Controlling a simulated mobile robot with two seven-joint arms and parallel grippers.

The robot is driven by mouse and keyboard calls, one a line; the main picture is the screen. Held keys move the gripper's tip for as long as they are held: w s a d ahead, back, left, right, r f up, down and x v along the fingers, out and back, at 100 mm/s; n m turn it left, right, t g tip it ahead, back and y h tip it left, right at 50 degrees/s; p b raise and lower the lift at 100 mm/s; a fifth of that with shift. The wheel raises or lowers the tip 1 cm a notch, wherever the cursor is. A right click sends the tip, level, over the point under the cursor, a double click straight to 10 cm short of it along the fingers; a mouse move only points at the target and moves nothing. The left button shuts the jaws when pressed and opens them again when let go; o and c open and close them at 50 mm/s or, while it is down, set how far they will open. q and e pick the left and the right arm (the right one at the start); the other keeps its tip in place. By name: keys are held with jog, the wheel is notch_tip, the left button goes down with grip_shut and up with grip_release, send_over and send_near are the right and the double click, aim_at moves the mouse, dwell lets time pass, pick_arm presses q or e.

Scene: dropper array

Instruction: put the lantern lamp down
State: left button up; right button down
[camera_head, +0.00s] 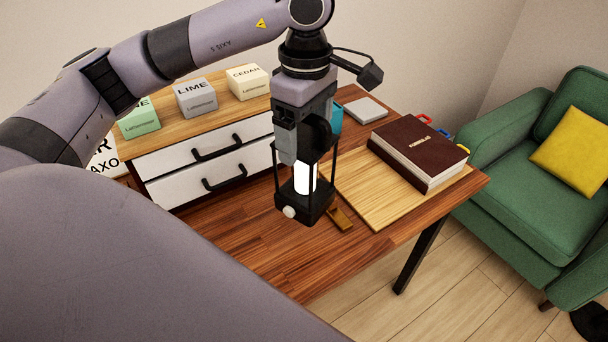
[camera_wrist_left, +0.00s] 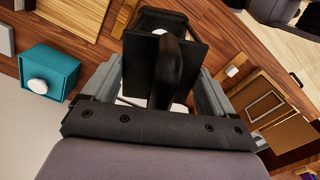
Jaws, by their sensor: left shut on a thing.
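The lantern lamp (camera_head: 304,206) has a black frame and base, a glowing white cylinder inside and a pale round knob low on its front. It hangs upright under my left gripper (camera_head: 300,148), which is shut on its upper part. In the left wrist view the lantern's dark top (camera_wrist_left: 155,68) lies between the fingers of my left gripper (camera_wrist_left: 155,90). The lamp shows over the wooden table (camera_head: 255,245), near the left edge of a light board (camera_head: 385,205). Whether its base touches the table I cannot tell. My right gripper is not in view.
A small brown block (camera_head: 341,219) lies close to the lamp's right. A thick dark book (camera_head: 418,150) lies on the board. A white-fronted drawer unit (camera_head: 215,168) carrying labelled boxes stands behind left. A teal box (camera_wrist_left: 48,70) shows in the wrist view. Bare tabletop lies in front and left.

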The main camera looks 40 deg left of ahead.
aim_at(305, 178)
pick_arm(q)
notch_tip(305, 178, down, 10)
jog(key=shift+r+p, duration=0.1)
jog(key=shift+p, duration=0.2)
dwell(0.3)
jog(key=o, duration=1.8)
jog(key=shift+o, duration=0.2)
notch_tip(305, 178, up, 12)
jog(key=shift+b, duration=0.65)
